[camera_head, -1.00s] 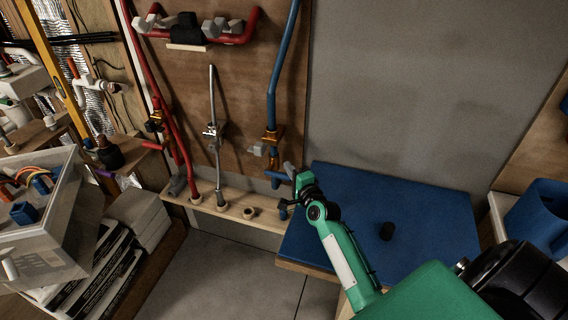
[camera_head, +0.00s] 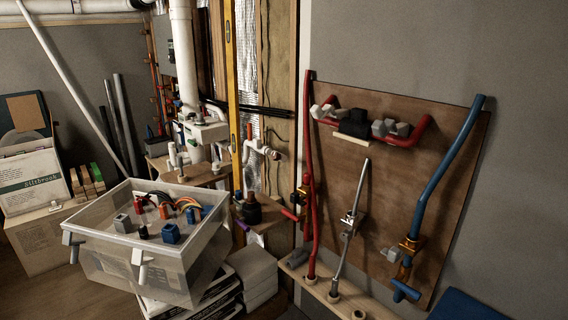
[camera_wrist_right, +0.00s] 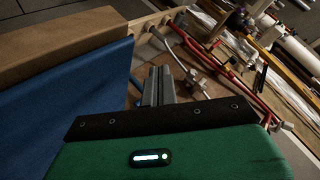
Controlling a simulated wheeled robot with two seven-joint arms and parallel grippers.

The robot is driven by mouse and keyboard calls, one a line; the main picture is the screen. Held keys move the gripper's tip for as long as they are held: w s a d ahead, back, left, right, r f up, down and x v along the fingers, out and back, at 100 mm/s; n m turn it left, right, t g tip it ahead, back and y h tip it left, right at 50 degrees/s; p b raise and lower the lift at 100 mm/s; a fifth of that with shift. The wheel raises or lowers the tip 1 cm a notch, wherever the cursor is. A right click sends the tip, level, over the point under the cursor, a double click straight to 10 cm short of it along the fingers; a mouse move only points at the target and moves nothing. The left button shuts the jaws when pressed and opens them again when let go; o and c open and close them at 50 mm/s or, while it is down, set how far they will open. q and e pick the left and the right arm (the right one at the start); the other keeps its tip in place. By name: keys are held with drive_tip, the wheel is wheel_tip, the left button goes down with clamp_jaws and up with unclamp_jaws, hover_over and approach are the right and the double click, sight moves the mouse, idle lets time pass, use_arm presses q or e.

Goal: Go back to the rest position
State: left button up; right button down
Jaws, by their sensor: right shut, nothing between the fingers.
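My right gripper (camera_wrist_right: 159,72) shows only in the right wrist view, with its grey fingers together and nothing between them. It points toward the pipe board and is apart from the pipes as far as I can tell. My left gripper is in neither view. In the head view the brown pipe board (camera_head: 385,190) carries red pipes (camera_head: 308,150), a thin grey pipe (camera_head: 352,215) and a blue pipe (camera_head: 445,165). No part of my arms shows in the head view.
A blue-topped surface (camera_wrist_right: 85,95) with a wooden edge (camera_wrist_right: 60,38) lies beside the right gripper. In the head view a clear bin (camera_head: 150,270) with fittings stands on boxes at the left. A wooden ledge (camera_head: 318,285) runs under the pipes.

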drive_tip(key=s+a+n+g+h, duration=0.25)
drive_tip(key=s+n+g, duration=0.5)
drive_tip(key=s, duration=1.35)
wheel_tip(320, 180, down, 32)
drive_tip(key=n+g, duration=0.1)
drive_tip(key=s+d+f+g, duration=0.1)
drive_tip(key=s+d+f, duration=0.2)
drive_tip(key=s+f, duration=1.6)
drive_tip(key=shift+f, duration=0.2)
